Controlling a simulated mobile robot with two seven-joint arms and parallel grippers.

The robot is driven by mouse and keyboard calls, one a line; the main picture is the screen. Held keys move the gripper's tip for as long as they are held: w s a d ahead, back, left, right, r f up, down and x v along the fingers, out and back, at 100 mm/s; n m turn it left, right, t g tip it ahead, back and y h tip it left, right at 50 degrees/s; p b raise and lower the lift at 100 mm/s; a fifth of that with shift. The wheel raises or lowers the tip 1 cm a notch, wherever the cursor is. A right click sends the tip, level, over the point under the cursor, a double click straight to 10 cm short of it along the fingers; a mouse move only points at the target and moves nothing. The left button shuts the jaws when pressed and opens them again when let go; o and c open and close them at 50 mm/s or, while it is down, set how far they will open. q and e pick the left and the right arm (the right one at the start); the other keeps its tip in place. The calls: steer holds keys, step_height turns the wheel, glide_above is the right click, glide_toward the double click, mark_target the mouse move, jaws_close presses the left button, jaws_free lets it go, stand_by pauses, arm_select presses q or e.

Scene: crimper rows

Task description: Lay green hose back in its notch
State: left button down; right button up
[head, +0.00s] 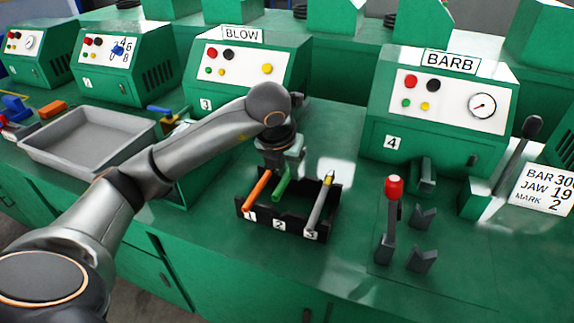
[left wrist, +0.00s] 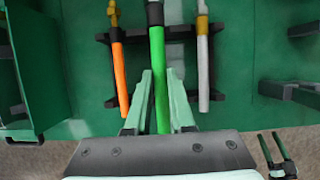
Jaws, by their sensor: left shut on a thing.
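My left gripper (head: 282,163) points down over a black rack (head: 262,230) with labels 1, 2 and 3. It is shut on the green hose (head: 282,186), above the middle place, label 2. In the left wrist view the pale fingers (left wrist: 158,82) stand on both sides of the green hose (left wrist: 158,55), which runs lengthwise between its neighbours. The hose appears raised over the rack; whether it touches the notch I cannot tell. An orange hose (head: 257,190) lies at label 1 and a grey hose (head: 320,206) at label 3. My right gripper is not seen.
The BARB machine (head: 440,100) stands behind right, the BLOW machine (head: 240,70) behind left. A red-knobbed lever (head: 392,200) and dark V-shaped supports (head: 422,260) stand right of the rack. A grey tray (head: 90,140) sits left. The bench in front of the rack is clear.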

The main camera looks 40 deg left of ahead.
arm_select(q)
step_height(320, 180, down, 5)
steer(key=b, duration=0.3)
steer(key=shift+f+b, duration=0.15)
steer(key=shift+b, duration=0.2)
steer(key=shift+f+b, duration=0.4)
steer(key=shift+f, duration=0.15)
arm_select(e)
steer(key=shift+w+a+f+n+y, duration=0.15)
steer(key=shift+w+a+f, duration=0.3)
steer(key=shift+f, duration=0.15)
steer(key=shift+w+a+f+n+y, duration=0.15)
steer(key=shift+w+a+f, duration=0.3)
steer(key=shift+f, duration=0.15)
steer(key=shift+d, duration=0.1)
arm_select(q)
steer(key=c, duration=0.7)
jaws_free()
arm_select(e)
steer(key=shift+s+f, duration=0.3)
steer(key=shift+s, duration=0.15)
